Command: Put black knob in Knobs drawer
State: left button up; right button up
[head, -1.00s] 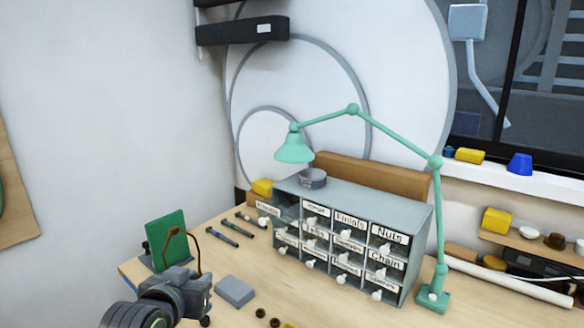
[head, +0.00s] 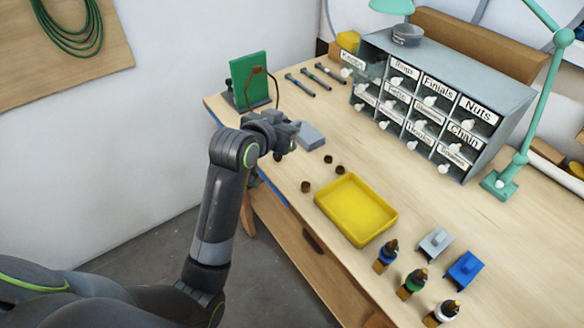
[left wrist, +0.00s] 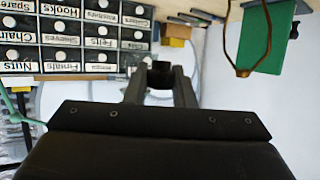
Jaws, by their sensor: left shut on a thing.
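My left gripper (head: 290,140) is above the table's left edge, next to the grey block, and away from the drawer cabinet. In the left wrist view, it is shut on a small black knob (left wrist: 160,76) between its fingertips. The grey drawer cabinet (head: 455,72) stands at the back with labelled drawers and white pulls. The Knobs drawer (head: 352,63), top left, appears pulled out, its label jutting forward of the others; its inside is hard to see. The cabinet shows upside down in the left wrist view (left wrist: 78,48). My right gripper is not in view.
A yellow tray (head: 356,209), several small dark round pieces (head: 305,187) and a grey block (head: 309,136) lie on the table. A green board (head: 249,80) with a brown cord stands behind my gripper. A teal lamp (head: 520,160) stands right.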

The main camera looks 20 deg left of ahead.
pick_arm(q)
send_over(291, 174)
notch_tip(291, 174, down, 6)
jog(key=shift+f+m+h+p, duration=0.3)
jog(key=shift+f+h+p, duration=0.1)
jog(key=shift+f, duration=0.1)
notch_tip(291, 174, down, 9)
jog(key=shift+r+p, duration=0.2)
jog(key=shift+p, duration=0.35)
jog(key=shift+f+p, duration=0.2)
jog(key=shift+p, duration=0.1)
jog(key=shift+f, duration=0.25)
